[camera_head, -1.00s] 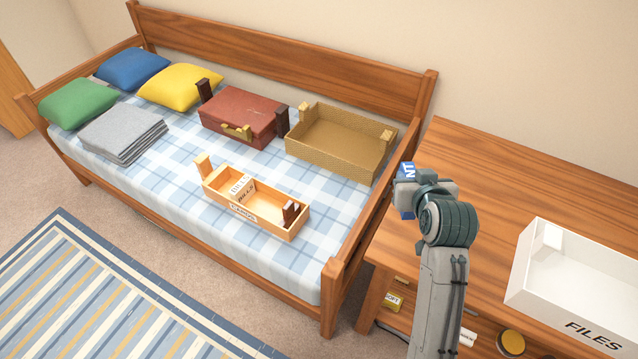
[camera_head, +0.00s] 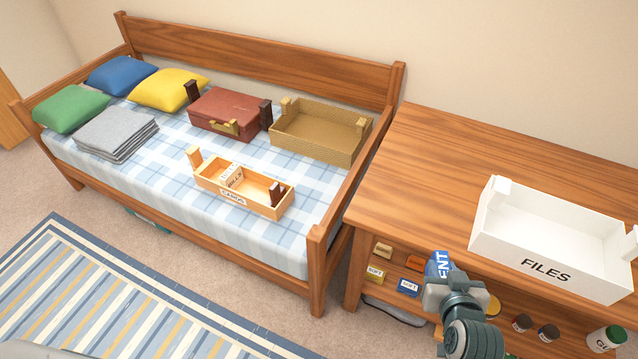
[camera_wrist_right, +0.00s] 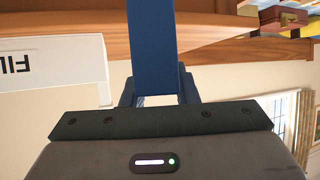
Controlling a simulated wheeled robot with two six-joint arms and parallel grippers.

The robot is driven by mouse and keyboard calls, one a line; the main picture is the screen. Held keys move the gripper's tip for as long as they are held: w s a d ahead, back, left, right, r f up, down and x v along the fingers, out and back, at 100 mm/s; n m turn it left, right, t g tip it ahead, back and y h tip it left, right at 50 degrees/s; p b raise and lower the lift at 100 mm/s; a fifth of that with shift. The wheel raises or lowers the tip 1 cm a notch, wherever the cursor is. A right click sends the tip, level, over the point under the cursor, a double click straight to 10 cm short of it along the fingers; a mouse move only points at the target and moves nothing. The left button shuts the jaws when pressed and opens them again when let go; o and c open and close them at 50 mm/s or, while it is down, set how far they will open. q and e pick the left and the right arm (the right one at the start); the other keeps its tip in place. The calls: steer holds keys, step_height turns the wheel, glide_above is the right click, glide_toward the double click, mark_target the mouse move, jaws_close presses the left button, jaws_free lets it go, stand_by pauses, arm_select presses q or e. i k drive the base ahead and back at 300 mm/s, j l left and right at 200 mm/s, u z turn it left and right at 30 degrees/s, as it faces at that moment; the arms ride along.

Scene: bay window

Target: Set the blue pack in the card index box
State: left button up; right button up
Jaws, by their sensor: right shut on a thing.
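My right gripper (camera_head: 448,282) is shut on a blue pack (camera_head: 439,263) with white lettering, partly hidden by the gripper, at the front edge of the desk. In the right wrist view the pack (camera_wrist_right: 151,42) stands up between the fingers (camera_wrist_right: 155,92) as a tall blue strip. The card index box (camera_head: 213,188) is a light wooden box labelled CARDS on the bed, left of the gripper and well apart from it. It has a divider inside and raised end pieces, one light and one dark. My left gripper is not in view.
The desk (camera_head: 420,150) holds a white FILES box (camera_head: 500,243). Its lower shelf has a yellow pack (camera_head: 375,275), another blue pack (camera_head: 408,288) and jars. The bed's end rail (camera_head: 350,200) stands between desk and bed. A wicker tray (camera_head: 322,146) and red case (camera_head: 228,108) lie behind the card box.

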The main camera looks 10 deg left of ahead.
mark_target(255, 194)
steer(key=i+j+z, duration=0.1)
steer(key=j+z, duration=0.3)
steer(key=j, duration=0.15)
steer(key=j+z, duration=0.35)
steer(key=j, duration=0.2)
steer(key=k+j+z, duration=0.1)
steer(key=j+z, duration=0.3)
steer(key=j, duration=0.15)
steer(key=k+j, duration=0.1)
steer(key=j, duration=0.4)
steer(key=j+z, duration=0.1)
steer(key=j, duration=0.4)
steer(key=k+j, duration=0.2)
steer(key=j, duration=0.25)
steer(key=k+j, duration=0.1)
steer(key=j, duration=0.4)
steer(key=k+j+z, duration=0.1)
steer(key=j, duration=0.35)
